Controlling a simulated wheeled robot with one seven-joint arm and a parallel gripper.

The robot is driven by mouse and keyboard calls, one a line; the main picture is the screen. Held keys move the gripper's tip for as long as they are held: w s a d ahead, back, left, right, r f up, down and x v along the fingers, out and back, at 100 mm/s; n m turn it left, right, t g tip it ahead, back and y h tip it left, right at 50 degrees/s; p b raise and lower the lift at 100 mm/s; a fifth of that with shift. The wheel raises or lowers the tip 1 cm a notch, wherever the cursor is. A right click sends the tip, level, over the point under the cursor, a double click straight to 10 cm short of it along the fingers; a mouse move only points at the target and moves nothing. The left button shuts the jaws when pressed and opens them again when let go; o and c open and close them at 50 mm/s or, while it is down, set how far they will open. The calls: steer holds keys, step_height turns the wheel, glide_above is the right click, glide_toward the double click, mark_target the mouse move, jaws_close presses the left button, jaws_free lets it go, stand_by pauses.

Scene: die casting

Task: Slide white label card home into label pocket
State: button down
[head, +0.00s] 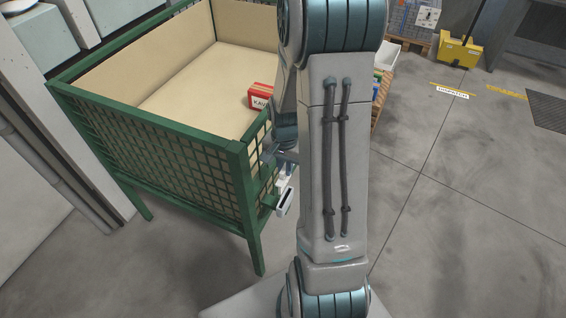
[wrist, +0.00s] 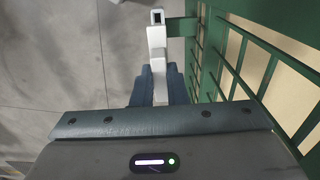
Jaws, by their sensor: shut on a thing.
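The label pocket (head: 285,202) is a small pale holder with a dark opening, fixed by a green tab to the outside of the green mesh crate. It also shows at the top of the wrist view (wrist: 156,33). My gripper (wrist: 160,80) is shut on the white label card (wrist: 160,92), whose pale strip stands between the two blue-grey fingers. The card's far end meets or overlaps the pocket in the wrist view; I cannot tell how far it is inside. In the head view my gripper (head: 284,160) is partly hidden by my arm, just above the pocket.
The green crate (head: 243,180) has a tan lining and holds a red box (head: 262,97). Its mesh side (wrist: 240,60) runs close along the right of my gripper in the wrist view. Open grey floor (wrist: 60,60) lies on the left there. A yellow object (head: 459,51) stands far off.

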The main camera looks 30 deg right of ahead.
mark_target(285, 180)
steer(key=shift+d, duration=0.1)
steer(key=shift+s+f, duration=0.1)
steer(key=shift+f+b, duration=0.25)
steer(key=shift+b, duration=0.2)
steer(key=shift+f+b, duration=2.15)
steer(key=shift+f, duration=0.45)
steer(key=shift+f+b, duration=2.8)
steer(key=shift+f, duration=0.25)
steer(key=c, duration=1.4)
jaws_free()
steer(key=shift+o, duration=0.2)
step_height(285, 180, up, 14)
steer(key=shift+f+p, duration=0.1)
steer(key=shift+p, duration=0.6)
